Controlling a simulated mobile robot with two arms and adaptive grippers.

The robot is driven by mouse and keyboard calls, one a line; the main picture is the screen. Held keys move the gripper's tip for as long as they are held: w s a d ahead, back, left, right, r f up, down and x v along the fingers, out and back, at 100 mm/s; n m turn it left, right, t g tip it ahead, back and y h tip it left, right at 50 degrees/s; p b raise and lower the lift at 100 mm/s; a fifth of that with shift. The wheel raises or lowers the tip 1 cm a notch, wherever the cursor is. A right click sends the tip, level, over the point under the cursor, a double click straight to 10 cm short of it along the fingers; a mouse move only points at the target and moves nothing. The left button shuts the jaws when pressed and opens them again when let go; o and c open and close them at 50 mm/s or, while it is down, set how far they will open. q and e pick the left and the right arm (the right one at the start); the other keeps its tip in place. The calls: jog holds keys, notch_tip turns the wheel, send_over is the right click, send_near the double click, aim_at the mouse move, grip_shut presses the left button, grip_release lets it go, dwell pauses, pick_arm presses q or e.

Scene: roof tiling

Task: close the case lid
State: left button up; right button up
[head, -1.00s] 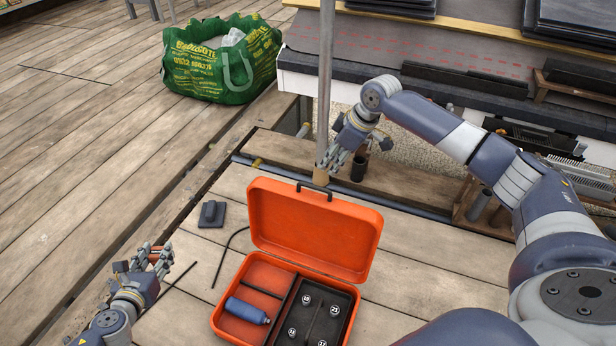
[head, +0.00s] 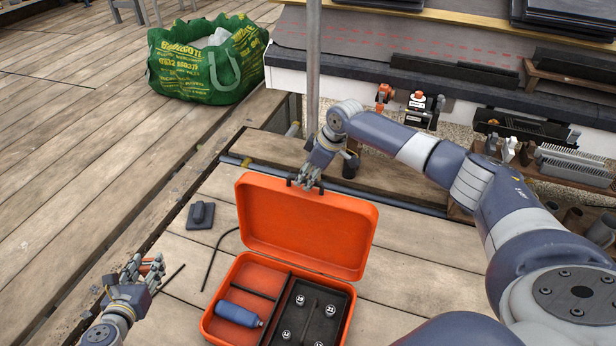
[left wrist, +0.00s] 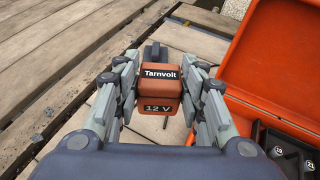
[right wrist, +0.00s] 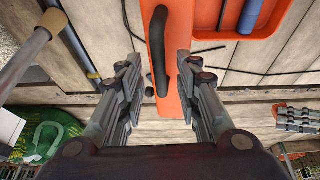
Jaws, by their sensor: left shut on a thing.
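The orange case (head: 254,270) stands on the planks with its lid (head: 305,225) upright and open. Its left compartment holds a blue cylinder (head: 240,313); the dark tray (head: 345,293) holds several round numbered pieces. My right gripper (head: 308,182) is at the lid's top edge by the black handle. In the right wrist view the handle (right wrist: 158,50) and the lid lie between its spread fingers (right wrist: 157,72). My left gripper (head: 146,270) is left of the case. In the left wrist view that gripper (left wrist: 160,92) is shut on an orange and black "Tarnvolt 12 V" battery (left wrist: 160,78).
A dark flat block (head: 200,215) and a thin black bent rod (head: 213,265) lie left of the case. A metal pole (head: 313,70) stands behind the lid. A green bag (head: 205,62) sits at the back left. Tools on a ledge (head: 420,108) are at the back right.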

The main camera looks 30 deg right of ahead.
grip_shut()
pick_arm(q)
jog(key=shift+r, duration=0.2)
